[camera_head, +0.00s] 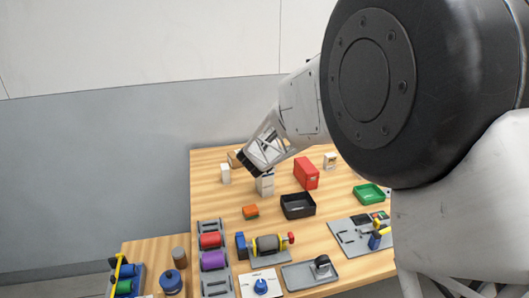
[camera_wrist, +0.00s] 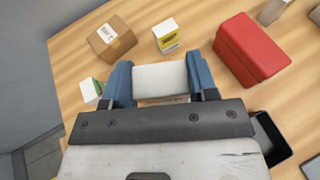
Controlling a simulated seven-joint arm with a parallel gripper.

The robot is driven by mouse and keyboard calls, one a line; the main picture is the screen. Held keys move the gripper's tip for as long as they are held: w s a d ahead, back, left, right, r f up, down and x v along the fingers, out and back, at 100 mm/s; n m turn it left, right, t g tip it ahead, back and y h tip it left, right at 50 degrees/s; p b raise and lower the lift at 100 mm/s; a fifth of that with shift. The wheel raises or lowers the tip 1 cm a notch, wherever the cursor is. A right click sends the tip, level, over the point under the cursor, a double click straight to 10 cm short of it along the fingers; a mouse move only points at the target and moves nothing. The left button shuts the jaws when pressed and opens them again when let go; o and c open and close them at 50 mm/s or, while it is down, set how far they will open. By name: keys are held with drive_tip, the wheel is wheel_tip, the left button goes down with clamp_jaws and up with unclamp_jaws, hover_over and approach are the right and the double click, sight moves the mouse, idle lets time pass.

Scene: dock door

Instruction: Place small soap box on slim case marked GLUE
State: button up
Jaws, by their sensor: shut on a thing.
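My gripper (camera_wrist: 160,84) is shut on a plain white box (camera_wrist: 160,76), held between its two blue fingers in the wrist view. I take it for the small soap box, but no marking on it is legible. In the head view my gripper (camera_head: 255,163) is tilted down, with a white box shape (camera_head: 265,184) just below it. Whether that shape is the held box alone or also something under it, I cannot tell. A pale brown edge shows beneath the held box in the wrist view. I cannot read GLUE on any box.
A cardboard box (camera_wrist: 110,38), a white and yellow box (camera_wrist: 166,36) and a white and green box (camera_wrist: 92,91) stand nearby. A red case (camera_wrist: 250,48) and a black bin (camera_head: 298,205) are to the right.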

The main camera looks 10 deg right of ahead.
drive_tip(key=shift+f, duration=0.25)
drive_tip(key=shift+f, duration=0.15)
drive_tip(key=o, duration=1)
drive_tip(key=shift+c, duration=0.2)
drive_tip(key=shift+v, duration=0.95)
drive_tip(key=v, duration=1)
drive_tip(key=shift+r, duration=0.2)
drive_tip(key=shift+r, duration=0.1)
